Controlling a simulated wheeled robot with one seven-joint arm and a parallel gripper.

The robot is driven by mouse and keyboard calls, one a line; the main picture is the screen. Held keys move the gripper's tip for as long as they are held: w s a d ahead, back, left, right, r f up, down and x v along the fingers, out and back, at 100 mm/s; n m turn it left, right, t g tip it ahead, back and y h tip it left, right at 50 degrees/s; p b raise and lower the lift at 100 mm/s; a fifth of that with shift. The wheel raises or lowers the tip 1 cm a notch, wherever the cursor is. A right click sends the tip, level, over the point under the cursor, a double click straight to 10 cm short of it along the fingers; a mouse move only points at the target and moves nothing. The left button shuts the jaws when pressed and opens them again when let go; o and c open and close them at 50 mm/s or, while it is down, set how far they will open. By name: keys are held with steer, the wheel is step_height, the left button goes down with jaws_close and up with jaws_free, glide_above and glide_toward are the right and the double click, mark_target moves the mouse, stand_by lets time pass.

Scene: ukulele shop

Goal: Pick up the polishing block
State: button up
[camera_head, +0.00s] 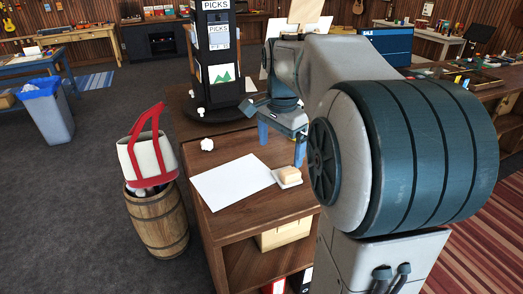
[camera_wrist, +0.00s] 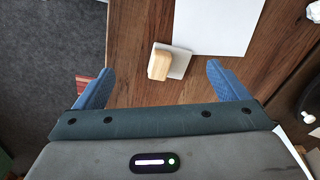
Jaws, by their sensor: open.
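The polishing block looks like a small tan wooden block (camera_head: 290,173) on a white square pad or dish (camera_head: 289,181) near the front right of the wooden counter. In the wrist view the block (camera_wrist: 159,65) sits on the white pad (camera_wrist: 180,63), between and beyond my fingers. My gripper (camera_head: 282,143) is open and empty, pointing down above the counter. Its two blue fingers also show in the wrist view (camera_wrist: 156,85), spread wide, with the block apart from both.
A white sheet of paper (camera_head: 232,182) lies left of the pad. A crumpled white ball (camera_head: 207,144) lies behind it. A black picks display (camera_head: 217,60) stands at the counter's back. A barrel (camera_head: 158,222) with a red-and-white bag (camera_head: 148,158) stands left of the counter.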

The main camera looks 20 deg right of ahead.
mark_target(287, 173)
steer(key=w+d+r+m, duration=0.3)
steer(key=d+m, duration=0.1)
steer(key=shift+g, duration=0.3)
steer(key=f+p, duration=0.1)
steer(key=f, duration=0.8)
steer(key=shift+w, duration=0.2)
steer(key=shift+w+d+f+p, duration=0.1)
steer(key=shift+f+p, duration=0.7)
steer(key=shift+f, duration=1.7)
steer(key=c, duration=1.1)
